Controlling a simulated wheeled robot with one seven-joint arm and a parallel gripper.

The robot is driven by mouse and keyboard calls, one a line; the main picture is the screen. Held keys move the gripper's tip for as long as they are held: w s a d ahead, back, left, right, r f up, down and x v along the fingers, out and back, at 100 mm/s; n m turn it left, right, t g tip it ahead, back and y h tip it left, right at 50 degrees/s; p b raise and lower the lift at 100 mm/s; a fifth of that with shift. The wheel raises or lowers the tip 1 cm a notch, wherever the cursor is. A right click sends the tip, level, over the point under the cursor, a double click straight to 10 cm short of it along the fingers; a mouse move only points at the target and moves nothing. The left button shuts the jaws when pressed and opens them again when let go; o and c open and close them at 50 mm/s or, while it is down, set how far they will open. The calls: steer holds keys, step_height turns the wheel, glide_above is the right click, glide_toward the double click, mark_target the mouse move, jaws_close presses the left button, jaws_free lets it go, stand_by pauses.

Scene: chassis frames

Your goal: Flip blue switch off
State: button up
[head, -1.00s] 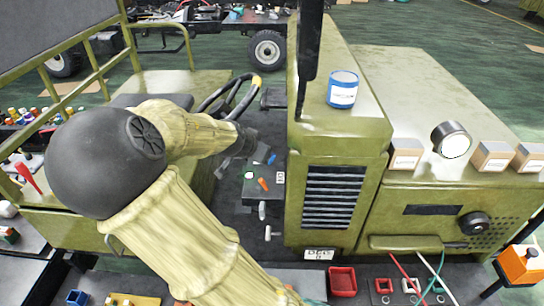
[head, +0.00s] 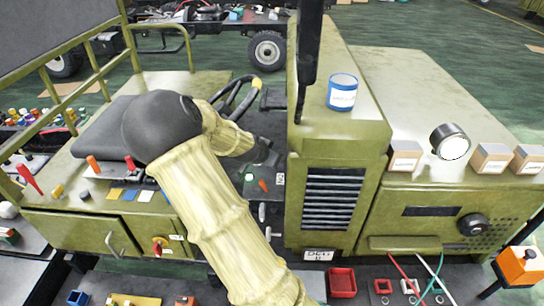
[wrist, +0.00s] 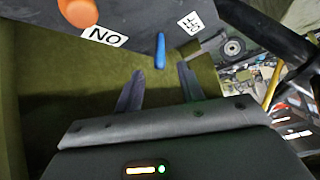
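The blue switch (wrist: 160,51) is a thin lever on a grey panel, seen in the wrist view between a white ON label (wrist: 104,37) on the left and a white OFF label (wrist: 191,23) on the right. My gripper (wrist: 158,78) is open, its two dark fingers apart and empty. The blue lever appears just beyond the fingertips, in line with the gap between them; I cannot tell if they touch. In the head view my gripper (head: 266,157) is over the panel and covers the blue switch.
An orange switch (head: 263,185) sits close by on the same panel; an orange knob (wrist: 77,12) shows in the wrist view. A steering wheel (head: 240,95) stands behind my gripper. The olive housing with a grille (head: 334,198) rises right of it.

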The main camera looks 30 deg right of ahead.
steer(key=shift+p+x, duration=0.45)
steer(key=shift+x, duration=1.45)
steer(key=shift+c, duration=0.5)
jaws_close()
